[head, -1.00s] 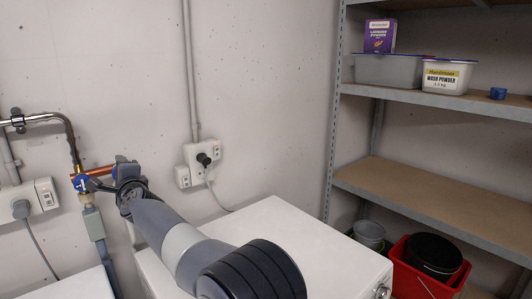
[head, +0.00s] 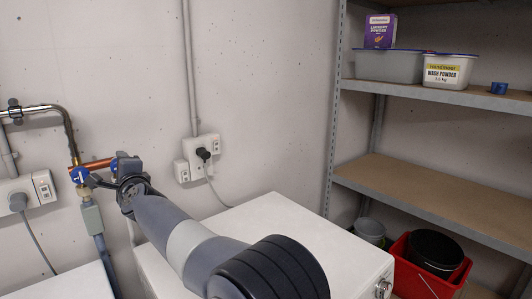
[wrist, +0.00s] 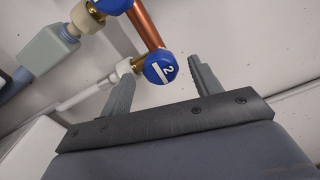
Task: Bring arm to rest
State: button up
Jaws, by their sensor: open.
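My gripper (head: 118,168) is at the wall pipework at left in the head view, at the end of my outstretched arm. In the wrist view its two fingers (wrist: 163,82) stand apart, open. A blue valve knob marked 2 (wrist: 160,68) shows between and just beyond the fingertips; I cannot tell whether they touch it. A second blue knob (wrist: 112,5) is at the top edge, joined by a copper pipe (wrist: 147,26). In the head view one blue knob (head: 80,174) shows left of the gripper.
A white machine (head: 300,232) stands below my arm, with another white top (head: 70,285) at lower left. A wall socket (head: 200,158) and conduit are behind. Shelving (head: 440,198) holds tubs and a box at right. A red bucket (head: 408,280) stands below.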

jog(key=b+v, duration=0.3)
jog(key=v, duration=0.4)
jog(key=p+x, duration=0.6)
jog(key=x, duration=0.4)
jog(key=shift+w+a+r+p, duration=0.1)
jog(key=shift+r+p, duration=0.05)
jog(key=shift+p, duration=0.15)
jog(key=shift+w+a+n, duration=0.15)
jog(key=shift+n, duration=0.15)
jog(key=n+p, duration=0.1)
jog(key=n, duration=0.3)
jog(key=n+p, duration=0.1)
jog(key=n, duration=0.3)
jog(key=shift+n, duration=0.4)
jog(key=n+p, duration=0.4)
jog(key=n, duration=0.1)
jog(key=shift+n+p, duration=0.85)
jog(key=shift+n, duration=0.55)
